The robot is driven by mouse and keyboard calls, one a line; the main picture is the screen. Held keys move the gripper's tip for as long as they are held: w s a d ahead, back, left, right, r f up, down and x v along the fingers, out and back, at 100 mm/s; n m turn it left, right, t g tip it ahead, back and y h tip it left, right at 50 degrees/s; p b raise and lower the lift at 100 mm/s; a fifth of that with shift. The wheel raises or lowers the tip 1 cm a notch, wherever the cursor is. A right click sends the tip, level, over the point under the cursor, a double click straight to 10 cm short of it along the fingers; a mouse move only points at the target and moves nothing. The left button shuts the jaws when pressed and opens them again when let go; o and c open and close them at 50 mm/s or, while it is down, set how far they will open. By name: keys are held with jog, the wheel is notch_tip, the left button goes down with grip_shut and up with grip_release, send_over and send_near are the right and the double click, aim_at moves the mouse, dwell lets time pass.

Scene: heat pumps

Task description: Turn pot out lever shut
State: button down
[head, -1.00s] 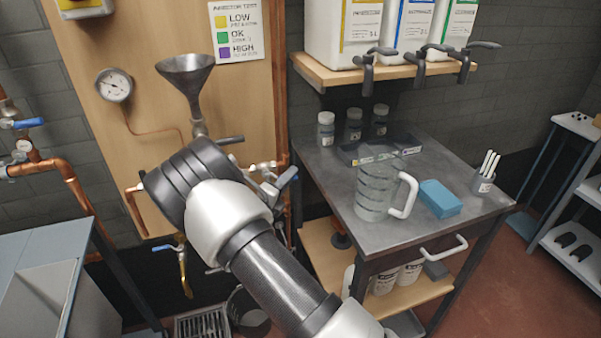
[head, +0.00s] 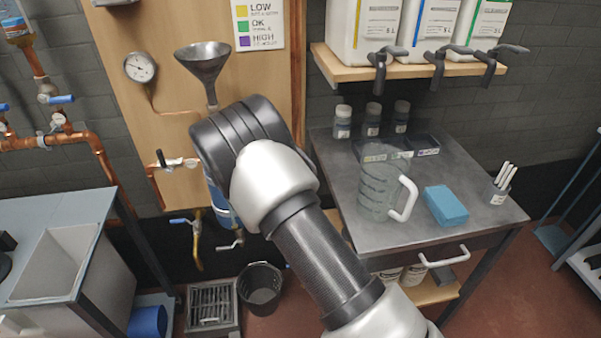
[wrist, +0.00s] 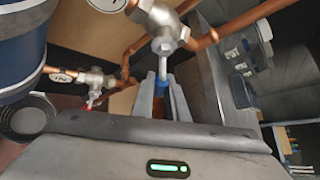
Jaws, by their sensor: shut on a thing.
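In the wrist view a silver valve (wrist: 160,28) sits on a copper pipe. Its lever (wrist: 162,73) has a pale stem and a blue grip running down between my fingers. My gripper (wrist: 164,92) is shut on this lever's grip. A second valve (wrist: 93,82) with a red handle stands to the left. A dark blue vessel, seemingly the pot (wrist: 22,55), fills the upper left; a little of it shows in the head view (head: 224,208). In the head view my arm hides my gripper and the held lever.
A workbench (head: 450,195) at right bears a clear jug (head: 377,190) and a blue sponge (head: 445,205). A funnel (head: 203,62) and gauge (head: 140,67) are on the board. A black bucket (head: 261,285) and a drain grate (head: 212,303) are on the floor.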

jog(key=shift+s+a+f+m+g+y+b, duration=0.1)
jog(key=shift+a+f+m+g+y+b, duration=0.35)
jog(key=shift+y, duration=0.25)
jog(key=a+y+b, duration=0.1)
jog(key=b, duration=0.1)
jog(key=a+m+g+y+b, duration=0.1)
jog(key=y+b, duration=0.1)
jog(key=a+m+y+b, duration=0.1)
jog(key=b, duration=0.2)
jog(key=shift+s+f+m, duration=0.25)
jog(key=shift+s+f, duration=0.1)
jog(key=shift+a+r+y, duration=0.1)
jog(key=shift+a+y, duration=0.05)
jog(key=shift+y, duration=0.15)
jog(key=c, duration=1.8)
grip_release()
jog(key=shift+o, duration=0.2)
